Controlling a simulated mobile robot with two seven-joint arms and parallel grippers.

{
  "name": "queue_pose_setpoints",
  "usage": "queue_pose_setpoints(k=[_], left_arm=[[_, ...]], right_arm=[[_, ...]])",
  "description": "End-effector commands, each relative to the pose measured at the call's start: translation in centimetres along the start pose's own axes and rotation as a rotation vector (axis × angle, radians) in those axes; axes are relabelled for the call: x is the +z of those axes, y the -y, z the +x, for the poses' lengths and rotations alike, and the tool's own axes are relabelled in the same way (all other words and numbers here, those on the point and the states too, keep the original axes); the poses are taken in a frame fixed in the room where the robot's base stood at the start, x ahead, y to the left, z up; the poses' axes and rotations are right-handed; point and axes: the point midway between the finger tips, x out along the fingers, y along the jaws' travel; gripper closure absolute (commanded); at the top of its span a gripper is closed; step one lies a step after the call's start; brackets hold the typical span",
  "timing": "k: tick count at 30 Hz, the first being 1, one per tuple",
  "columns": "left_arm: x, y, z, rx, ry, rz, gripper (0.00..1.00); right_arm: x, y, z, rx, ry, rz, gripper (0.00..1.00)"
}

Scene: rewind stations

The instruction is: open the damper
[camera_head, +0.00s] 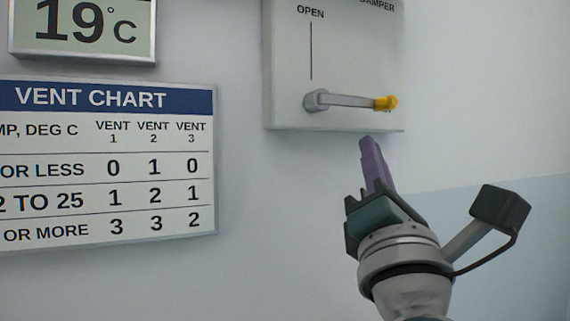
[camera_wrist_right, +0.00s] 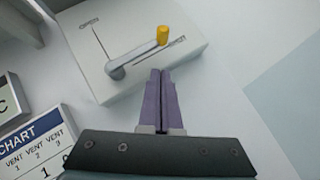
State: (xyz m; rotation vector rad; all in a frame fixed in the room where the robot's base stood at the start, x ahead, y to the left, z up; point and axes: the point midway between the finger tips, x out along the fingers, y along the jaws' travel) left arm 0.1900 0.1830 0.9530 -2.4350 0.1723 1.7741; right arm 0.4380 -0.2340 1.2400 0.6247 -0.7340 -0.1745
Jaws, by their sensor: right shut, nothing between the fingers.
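The damper is a pale box (camera_head: 285,60) on the wall, marked OPEN above a vertical line. Its grey lever (camera_head: 345,100) points right from a pivot at the left and ends in a yellow knob (camera_head: 386,103). The lever lies across the line's lower side, not along it. My right gripper (camera_head: 368,142) is shut and empty, its purple fingers just below the box and below the knob, apart from both. In the right wrist view the shut fingers (camera_wrist_right: 160,75) point toward the box, with the yellow knob (camera_wrist_right: 162,35) beyond their tips. My left gripper is not in view.
A vent chart (camera_head: 110,165) hangs on the wall to the left, with a display reading 19°C (camera_head: 82,62) above it. The wall between chart and gripper is bare. A pale blue wall area (camera_head: 540,220) lies to the right.

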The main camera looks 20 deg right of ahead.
Motion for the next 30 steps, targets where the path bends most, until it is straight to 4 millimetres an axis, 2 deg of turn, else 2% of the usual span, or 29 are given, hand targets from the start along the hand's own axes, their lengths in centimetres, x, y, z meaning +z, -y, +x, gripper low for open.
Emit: queue_pose_setpoints(k=[1, 3, 9, 23, 30], left_arm=[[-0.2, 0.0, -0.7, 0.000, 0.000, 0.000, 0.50], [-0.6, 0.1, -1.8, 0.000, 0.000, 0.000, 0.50], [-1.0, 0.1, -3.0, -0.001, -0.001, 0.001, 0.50], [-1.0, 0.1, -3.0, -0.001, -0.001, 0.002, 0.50], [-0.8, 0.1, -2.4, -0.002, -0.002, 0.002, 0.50]], right_arm=[[0.3, -0.3, 1.3, 0.000, 0.003, 0.000, 1.00], [1.2, -0.3, 2.2, -0.001, 0.001, -0.002, 1.00], [2.6, -0.2, 3.6, 0.000, 0.000, -0.001, 1.00], [2.8, 0.1, 3.8, 0.000, 0.000, -0.001, 1.00], [2.9, 0.1, 3.9, 0.028, 0.000, -0.027, 1.00]])
